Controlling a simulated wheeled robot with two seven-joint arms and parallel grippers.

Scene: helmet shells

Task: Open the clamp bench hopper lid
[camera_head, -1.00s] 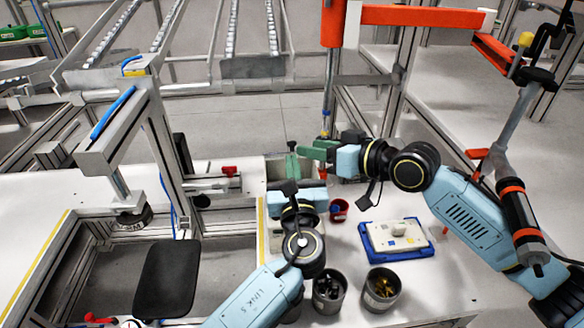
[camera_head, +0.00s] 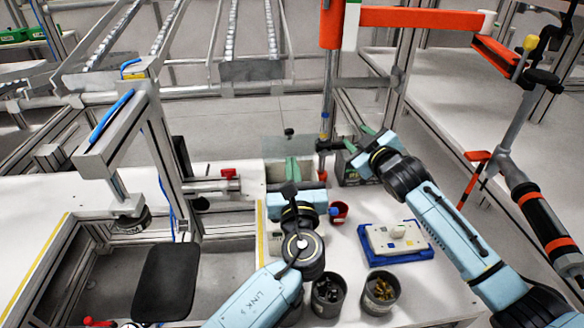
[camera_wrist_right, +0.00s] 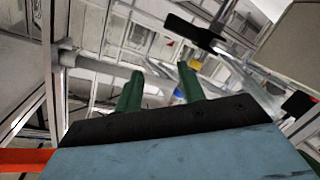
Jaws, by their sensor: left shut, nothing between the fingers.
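The hopper is a pale box (camera_head: 312,182) at the back edge of the bench, in the middle of the head view. Its lid looks like a see-through panel (camera_head: 275,147) with a small dark knob, standing raised at the back of the box. My left gripper (camera_head: 292,168) is shut and empty, its green fingers pointing over the box; its wrist hides the front of the hopper. My right gripper (camera_head: 360,140) is up and to the right of the hopper, apart from the lid. Its two green fingers stand apart with nothing between them in the right wrist view (camera_wrist_right: 160,88).
A dark bin (camera_head: 349,172) stands right of the hopper. A red cup (camera_head: 339,212), a blue tray (camera_head: 372,257) with a white part, and two metal cups (camera_head: 328,292) (camera_head: 381,291) are on the bench. A press frame (camera_head: 160,165) stands left. An orange beam (camera_head: 415,17) hangs behind.

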